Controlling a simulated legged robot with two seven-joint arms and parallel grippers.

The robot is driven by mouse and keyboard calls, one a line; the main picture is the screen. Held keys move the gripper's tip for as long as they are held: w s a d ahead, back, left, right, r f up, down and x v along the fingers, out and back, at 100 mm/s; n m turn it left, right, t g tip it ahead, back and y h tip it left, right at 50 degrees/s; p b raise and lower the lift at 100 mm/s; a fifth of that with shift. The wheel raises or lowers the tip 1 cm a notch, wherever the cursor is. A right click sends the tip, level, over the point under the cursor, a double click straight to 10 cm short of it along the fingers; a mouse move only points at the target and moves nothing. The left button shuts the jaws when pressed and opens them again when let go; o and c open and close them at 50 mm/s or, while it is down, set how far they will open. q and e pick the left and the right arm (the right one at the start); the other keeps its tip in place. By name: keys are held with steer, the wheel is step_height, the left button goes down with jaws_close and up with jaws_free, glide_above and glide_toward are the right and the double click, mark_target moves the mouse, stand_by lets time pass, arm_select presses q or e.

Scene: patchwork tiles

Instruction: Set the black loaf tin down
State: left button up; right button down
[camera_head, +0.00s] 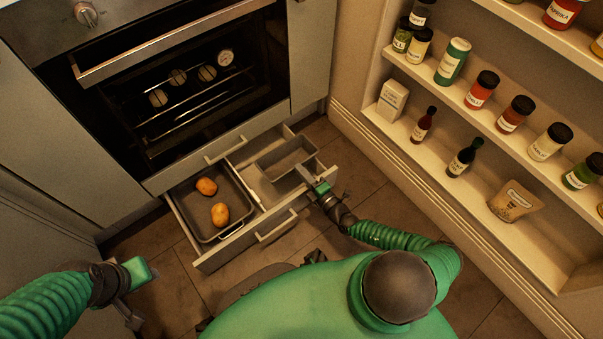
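The loaf tin (272,160), dark grey in this light, is over the right compartment of the pulled-out drawer (232,248) under the oven. It looks empty and roughly level. Whether its base touches the drawer floor I cannot tell. My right gripper (304,174) is at the tin's near right end, and its fingers appear shut on the rim there. My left gripper (132,312) is low at the left, away from the drawer, and its fingers are too dark to read.
A dark roasting tray (238,190) with two potato-like items (220,214) fills the drawer's left compartment. A divider stands between the compartments. The oven (190,80) rises behind. Shelves (470,120) of jars and bottles stand at the right. The tiled floor (355,175) right of the drawer is clear.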

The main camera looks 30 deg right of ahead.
steer(key=shift+f+b, duration=0.45)
steer(key=shift+f, duration=0.1)
